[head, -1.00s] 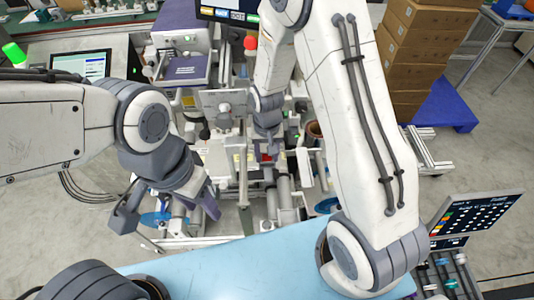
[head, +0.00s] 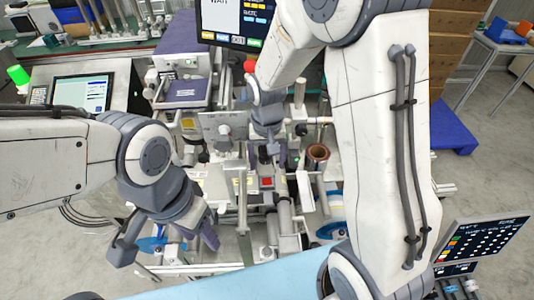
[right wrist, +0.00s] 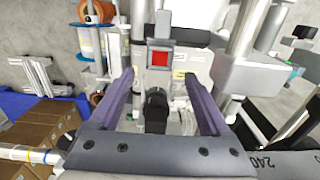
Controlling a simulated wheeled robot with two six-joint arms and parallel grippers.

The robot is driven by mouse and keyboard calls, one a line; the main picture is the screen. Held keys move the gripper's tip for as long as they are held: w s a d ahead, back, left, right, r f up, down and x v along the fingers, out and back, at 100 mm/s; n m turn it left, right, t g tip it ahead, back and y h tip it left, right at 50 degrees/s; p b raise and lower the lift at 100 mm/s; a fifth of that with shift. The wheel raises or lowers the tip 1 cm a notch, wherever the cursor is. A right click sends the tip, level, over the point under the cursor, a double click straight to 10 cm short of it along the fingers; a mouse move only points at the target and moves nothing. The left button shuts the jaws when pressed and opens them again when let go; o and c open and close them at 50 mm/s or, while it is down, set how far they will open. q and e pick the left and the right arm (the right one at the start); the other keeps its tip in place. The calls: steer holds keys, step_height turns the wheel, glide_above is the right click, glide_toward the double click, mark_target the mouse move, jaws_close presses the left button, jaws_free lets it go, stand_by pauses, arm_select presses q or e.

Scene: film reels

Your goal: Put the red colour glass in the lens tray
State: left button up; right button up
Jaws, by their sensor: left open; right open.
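A small red square, which looks like the red colour glass (right wrist: 160,58), sits in a dark frame on the machine in the right wrist view. It also shows in the head view (head: 267,182). I cannot tell whether this frame is part of the lens tray. My right gripper (head: 272,158) is open and empty, apart from the red square, which lies ahead between its purple fingers in the right wrist view (right wrist: 160,80). My left gripper (head: 165,243) is open and empty over the machine's lower left side.
Metal rods, blocks and rollers crowd the machine around the red square. A brown-rimmed reel (head: 318,153) stands to its right. A monitor (head: 238,22) rises behind. Stacked cardboard boxes (head: 455,60) stand at the back right. Bare floor lies at the far right.

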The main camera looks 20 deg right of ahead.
arm_select(q)
steer(key=shift+f, duration=0.45)
arm_select(e)
steer(key=shift+r, duration=2.1)
